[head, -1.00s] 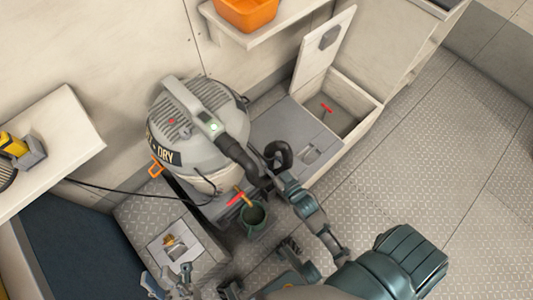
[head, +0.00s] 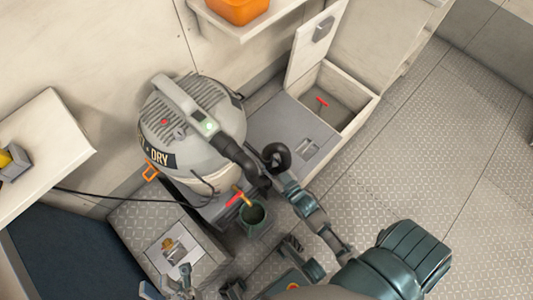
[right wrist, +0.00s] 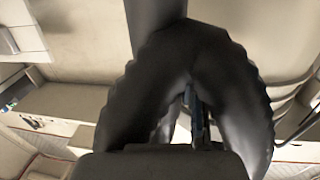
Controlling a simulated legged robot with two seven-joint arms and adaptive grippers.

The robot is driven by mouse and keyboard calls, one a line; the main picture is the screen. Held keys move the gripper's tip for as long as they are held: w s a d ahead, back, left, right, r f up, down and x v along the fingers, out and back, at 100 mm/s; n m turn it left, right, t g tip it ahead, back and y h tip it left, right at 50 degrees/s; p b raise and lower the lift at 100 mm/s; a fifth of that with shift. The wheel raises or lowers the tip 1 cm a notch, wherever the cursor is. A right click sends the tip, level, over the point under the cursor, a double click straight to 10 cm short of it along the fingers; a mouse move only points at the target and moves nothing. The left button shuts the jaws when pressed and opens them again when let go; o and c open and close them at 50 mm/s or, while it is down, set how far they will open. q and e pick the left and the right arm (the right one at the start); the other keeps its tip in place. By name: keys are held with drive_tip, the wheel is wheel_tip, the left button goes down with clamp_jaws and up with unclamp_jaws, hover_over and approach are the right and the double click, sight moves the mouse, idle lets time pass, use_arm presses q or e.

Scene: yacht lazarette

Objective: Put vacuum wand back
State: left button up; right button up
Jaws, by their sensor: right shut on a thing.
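The grey wet/dry vacuum (head: 178,148) stands against the wall in the head view, with a grey handle piece (head: 180,103) on top. A dark wand or hose section (head: 238,158) runs from it down to the right. My right gripper (head: 275,157) is beside that dark section. In the right wrist view its black ribbed fingers (right wrist: 160,35) close on a smooth dark tube (right wrist: 156,12), seemingly the vacuum wand; most of the tube is hidden. My left gripper (head: 168,281) is low at the left in the head view, its fingers apart and empty.
An open bin (head: 343,112) with a raised lid and a red-handled item (head: 322,103) is right of the vacuum. A shelf holds an orange container (head: 238,10). A black cord (head: 110,195) runs left. The floor at right is clear.

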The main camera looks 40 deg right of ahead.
drive_tip(key=shift+f+b, duration=0.6)
drive_tip(key=shift+f, duration=0.55)
drive_tip(key=shift+r, duration=0.1)
drive_tip(key=shift+p, duration=0.3)
drive_tip(key=o, duration=1.2)
